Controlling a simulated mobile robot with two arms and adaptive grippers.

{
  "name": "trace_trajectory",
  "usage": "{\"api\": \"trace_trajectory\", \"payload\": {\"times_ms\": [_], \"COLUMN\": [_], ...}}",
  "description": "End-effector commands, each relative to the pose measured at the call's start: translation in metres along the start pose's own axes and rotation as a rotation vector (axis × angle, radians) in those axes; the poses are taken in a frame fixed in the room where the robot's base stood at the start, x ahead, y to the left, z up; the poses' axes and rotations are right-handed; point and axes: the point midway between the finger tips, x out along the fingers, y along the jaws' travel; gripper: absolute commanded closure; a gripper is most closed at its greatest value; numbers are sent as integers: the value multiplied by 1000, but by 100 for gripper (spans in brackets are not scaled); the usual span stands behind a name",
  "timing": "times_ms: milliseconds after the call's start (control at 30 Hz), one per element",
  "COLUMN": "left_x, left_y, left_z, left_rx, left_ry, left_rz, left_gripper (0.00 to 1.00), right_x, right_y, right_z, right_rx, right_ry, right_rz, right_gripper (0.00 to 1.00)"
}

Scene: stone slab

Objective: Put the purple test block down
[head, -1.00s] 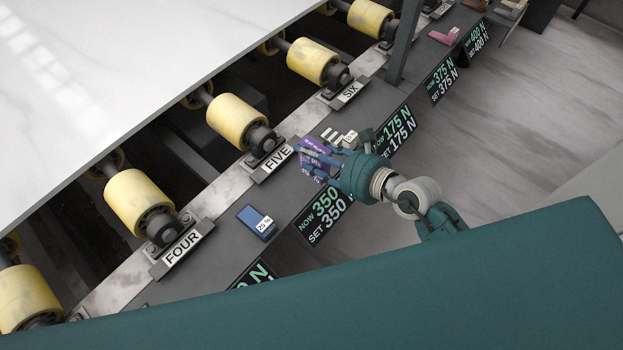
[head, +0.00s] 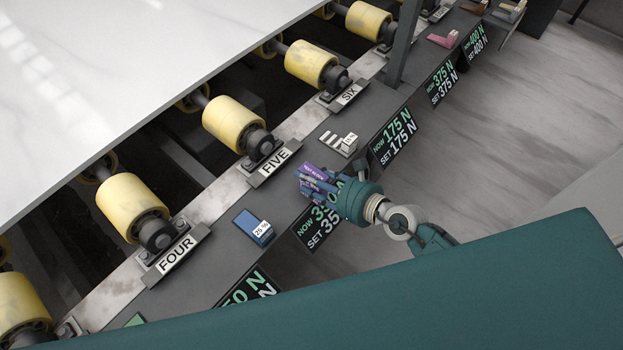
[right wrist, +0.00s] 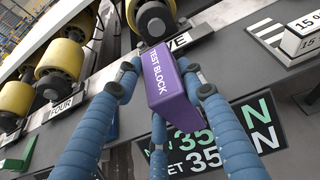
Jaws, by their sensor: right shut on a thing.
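The purple test block (head: 314,176) is in my right gripper (head: 322,187), near the label FIVE and above the sign reading 350 N. In the right wrist view the block (right wrist: 168,86) shows its TEST BLOCK lettering, with the blue fingers (right wrist: 160,95) closed around it on both sides. The dark ledge (head: 213,242) runs beneath it. I cannot tell whether the block touches the ledge. My left gripper is not in view.
Yellow rollers (head: 234,124) line the ledge under the white slab (head: 130,70). Display signs (head: 393,138) hang along the ledge's front edge.

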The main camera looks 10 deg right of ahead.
Motion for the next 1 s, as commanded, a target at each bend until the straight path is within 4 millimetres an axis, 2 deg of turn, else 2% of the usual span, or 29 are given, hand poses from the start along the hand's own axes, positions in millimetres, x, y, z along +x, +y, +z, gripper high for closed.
{"api": "trace_trajectory", "payload": {"times_ms": [100,133,200,533,633,767,1000], "left_x": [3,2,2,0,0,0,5], "left_y": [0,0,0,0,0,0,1], "left_z": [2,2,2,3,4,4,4], "left_rx": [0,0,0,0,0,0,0], "left_ry": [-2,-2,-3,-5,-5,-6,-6], "left_rz": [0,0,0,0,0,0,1], "left_gripper": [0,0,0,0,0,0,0], "right_x": [2,1,1,0,-8,-31,-83], "right_y": [0,0,0,0,0,0,0], "right_z": [-2,-3,-2,0,0,-1,-3], "right_rx": [0,0,0,0,-1,-1,-3], "right_ry": [-4,0,0,-1,1,3,5], "right_rz": [-1,0,0,0,-1,1,1], "right_gripper": [100,57,43,42,42,42,42]}}
